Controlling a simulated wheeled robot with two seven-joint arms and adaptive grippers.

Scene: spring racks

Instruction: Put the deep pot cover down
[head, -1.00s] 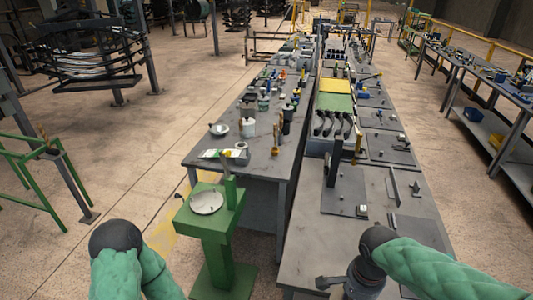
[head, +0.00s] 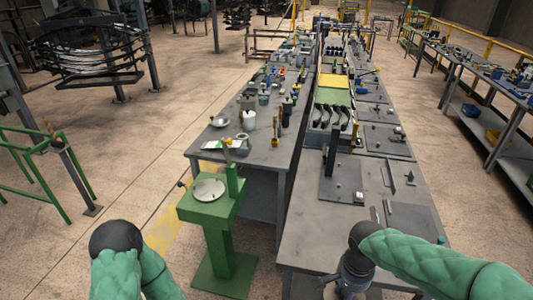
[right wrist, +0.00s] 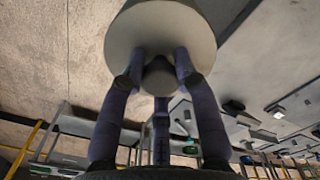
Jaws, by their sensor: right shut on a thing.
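In the right wrist view, the pot cover (right wrist: 160,30) is a round, pale grey disc with a dark knob (right wrist: 160,78) at its centre. The fingers of my right gripper (right wrist: 160,66) are closed around the knob. In the head view, my right gripper (head: 352,284) is at the bottom edge, over the near end of the right grey table (head: 310,245); the cover cannot be made out there. My left arm shows at the lower left, but its gripper fingers are out of view.
A green stand (head: 222,225) with a round pale plate (head: 208,190) stands left of the right table. The left grey table (head: 255,150) carries several small tools and containers. The right table's near end is mostly bare, with dark flat plates (head: 340,180) farther back.

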